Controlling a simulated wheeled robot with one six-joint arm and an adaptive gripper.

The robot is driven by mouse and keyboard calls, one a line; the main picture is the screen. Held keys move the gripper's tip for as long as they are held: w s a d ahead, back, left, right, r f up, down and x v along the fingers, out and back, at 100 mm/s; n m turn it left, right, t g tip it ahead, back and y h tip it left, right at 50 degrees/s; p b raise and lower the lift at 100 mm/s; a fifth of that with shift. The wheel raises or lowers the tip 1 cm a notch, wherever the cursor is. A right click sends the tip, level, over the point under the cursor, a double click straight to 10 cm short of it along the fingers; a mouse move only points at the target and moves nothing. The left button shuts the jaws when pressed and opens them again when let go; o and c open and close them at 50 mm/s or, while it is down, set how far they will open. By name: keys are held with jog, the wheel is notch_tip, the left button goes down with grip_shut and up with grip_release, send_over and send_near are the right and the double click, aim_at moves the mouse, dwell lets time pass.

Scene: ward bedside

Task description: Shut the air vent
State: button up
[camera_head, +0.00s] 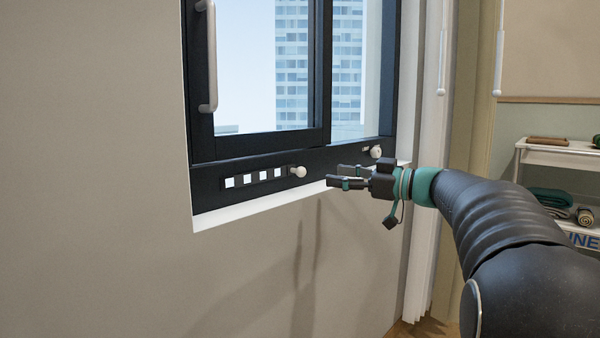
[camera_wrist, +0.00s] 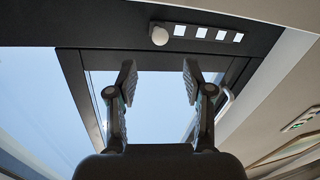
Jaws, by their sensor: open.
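The air vent (camera_head: 255,180) is a dark strip in the window's bottom rail with several bright square openings. A pale round knob (camera_head: 298,171) sits at its right end. In the wrist view the vent (camera_wrist: 208,33) is at the top, with the knob (camera_wrist: 159,35) left of the squares. My gripper (camera_head: 335,176) is open and empty, just right of the knob in the head view and apart from it. In the wrist view my gripper (camera_wrist: 160,82) has its fingers spread, with the knob beyond and above the gap.
A second pale knob (camera_head: 376,152) is on the rail behind my gripper, partly hidden. The window sash has a vertical handle (camera_head: 208,55). A white sill (camera_head: 250,208) runs below the rail. A shelf trolley (camera_head: 560,157) stands at the right. The wall below is clear.

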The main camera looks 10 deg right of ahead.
aim_at(301, 171)
jog(key=p+x, duration=0.1)
jog(key=x, duration=0.9)
jog(key=shift+w+a, duration=0.15)
jog(key=shift+a, duration=0.05)
grip_shut()
